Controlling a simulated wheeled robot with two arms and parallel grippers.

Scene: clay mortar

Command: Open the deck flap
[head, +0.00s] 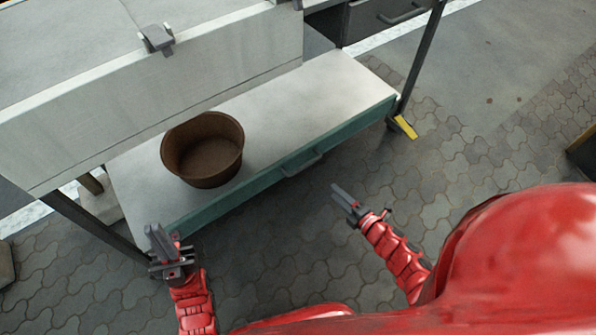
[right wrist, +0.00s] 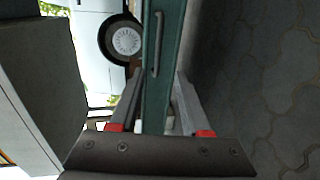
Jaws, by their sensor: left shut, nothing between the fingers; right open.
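A pale flat board (head: 290,105) with a teal front edge (head: 340,135) and a grey bar handle (head: 302,163) juts out below a white box-like body (head: 160,90). I cannot tell for sure whether this board is the deck flap. My left gripper (head: 157,238) is shut and empty by the left end of the teal edge. My right gripper (head: 343,195) is open and empty, a little in front of and to the right of the handle. In the right wrist view the teal edge (right wrist: 155,105) shows between its fingers, with the handle (right wrist: 157,45) beyond the fingertips.
A brown round pot (head: 203,150) stands on the left part of the board. A grey latch (head: 157,39) sits on the white body's upper edge. A dark post (head: 420,60) with a yellow foot stands at the board's right end.

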